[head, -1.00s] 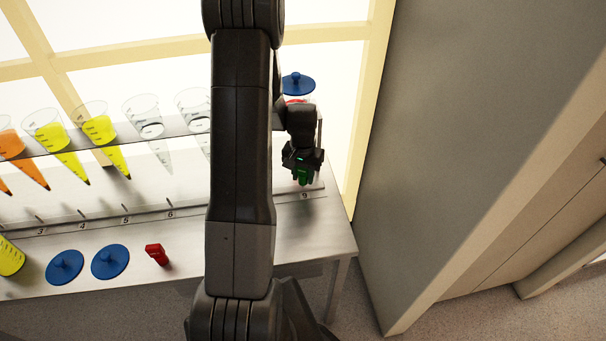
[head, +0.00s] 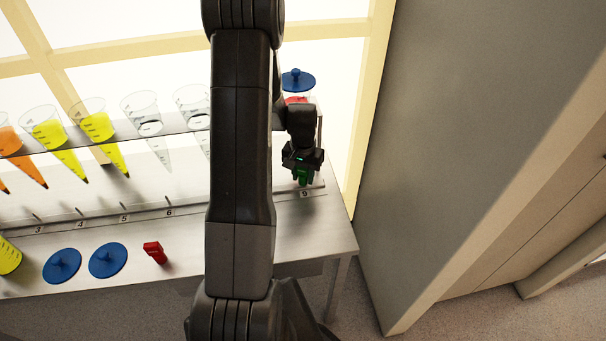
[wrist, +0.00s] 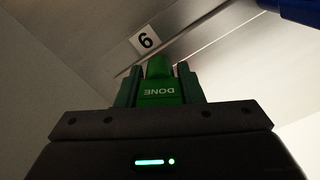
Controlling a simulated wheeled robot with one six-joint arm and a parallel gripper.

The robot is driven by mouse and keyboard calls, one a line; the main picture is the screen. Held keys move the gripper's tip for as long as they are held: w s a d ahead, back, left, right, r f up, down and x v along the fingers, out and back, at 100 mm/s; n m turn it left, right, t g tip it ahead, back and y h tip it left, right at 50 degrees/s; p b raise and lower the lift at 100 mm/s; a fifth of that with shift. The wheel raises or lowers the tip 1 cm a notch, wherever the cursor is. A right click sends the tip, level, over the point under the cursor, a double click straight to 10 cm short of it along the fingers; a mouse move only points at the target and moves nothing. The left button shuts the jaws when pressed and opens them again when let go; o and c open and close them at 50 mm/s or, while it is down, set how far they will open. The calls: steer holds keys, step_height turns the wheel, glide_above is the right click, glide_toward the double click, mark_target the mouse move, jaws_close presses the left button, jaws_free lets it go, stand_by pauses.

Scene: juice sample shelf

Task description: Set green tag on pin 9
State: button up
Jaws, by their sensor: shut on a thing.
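My gripper (head: 302,172) is at the right end of the numbered rail, just above the number 9 label (head: 305,194). It is shut on the green tag (head: 303,179). In the wrist view the green tag (wrist: 160,92) sits between the fingers with the word DONE on it, upside down. The number label (wrist: 146,41) lies just beyond the tag there. Pin 9 itself is hidden behind the tag and gripper. I cannot tell whether the tag touches the pin.
A red tag (head: 154,252) and two blue lids (head: 108,260) lie on the shelf's front part. Cones of orange and yellow juice and empty cones hang in the rack (head: 181,127). A blue-lidded cone (head: 297,80) stands behind my gripper. A grey cabinet (head: 450,150) stands at right.

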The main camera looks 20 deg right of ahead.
steer(key=shift+f, duration=0.25)
steer(key=o, duration=1)
steer(key=shift+o, duration=0.2)
steer(key=shift+r, duration=0.1)
step_height(320, 180, up, 14)
steer(key=shift+f, duration=0.1)
steer(key=shift+f, duration=0.15)
step_height(320, 180, down, 14)
steer(key=shift+r, duration=0.55)
